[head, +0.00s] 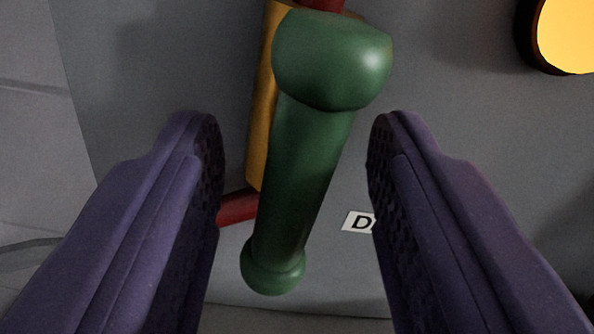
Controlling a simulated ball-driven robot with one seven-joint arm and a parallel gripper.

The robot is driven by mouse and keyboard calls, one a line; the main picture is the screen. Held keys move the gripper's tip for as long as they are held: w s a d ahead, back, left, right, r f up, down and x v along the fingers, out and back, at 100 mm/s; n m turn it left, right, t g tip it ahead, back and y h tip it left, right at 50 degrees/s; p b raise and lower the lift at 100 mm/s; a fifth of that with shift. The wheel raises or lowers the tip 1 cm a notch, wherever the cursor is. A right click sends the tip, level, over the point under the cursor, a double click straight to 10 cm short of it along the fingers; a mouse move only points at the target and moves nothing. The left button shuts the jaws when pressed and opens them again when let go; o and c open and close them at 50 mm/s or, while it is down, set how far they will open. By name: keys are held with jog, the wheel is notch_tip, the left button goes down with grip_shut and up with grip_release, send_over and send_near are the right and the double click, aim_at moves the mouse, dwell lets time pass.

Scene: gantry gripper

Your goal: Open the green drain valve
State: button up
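The green drain valve handle (306,165) is in the middle of the head view. It is a long lever with a thick rounded end at the top and a smaller knob at the lower end, and it leans slightly, its top to the right. My gripper (295,150) is open, with one purple finger on each side of the handle. A gap shows between the handle and each finger. The fingers' ridged inner pads face the handle. The valve's body behind the handle is mostly hidden.
An orange bar (260,115) and a red pipe (238,207) lie behind the handle. A white label (358,221) with a "D" is partly hidden by the right finger. A yellow disc with a dark rim (570,35) is at the upper right. A grey panel (170,60) is behind.

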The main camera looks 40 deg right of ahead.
jog(key=p+v, duration=0.1)
jog(key=v, duration=0.6)
jog(key=shift+s+a+p, duration=0.25)
jog(key=shift+s+p, duration=0.1)
jog(key=w+a+r+n+t+y, duration=0.1)
jog(key=a+r+y, duration=0.35)
jog(key=r, duration=0.75)
jog(key=w+a+r+t+y, duration=0.1)
jog(key=w+a+r+y, duration=0.3)
jog(key=r, duration=0.7)
jog(key=s+a+r+n, duration=0.1)
jog(key=s+a+r, duration=0.2)
jog(key=s+r, duration=0.8)
jog(key=s+a+r+n+g+y, duration=0.1)
jog(key=s+a+r+n, duration=0.1)
jog(key=s+r, duration=1)
jog(key=shift+s+a+r+g, duration=0.25)
jog(key=shift+a+r+g, duration=0.05)
jog(key=shift+a, duration=0.6)
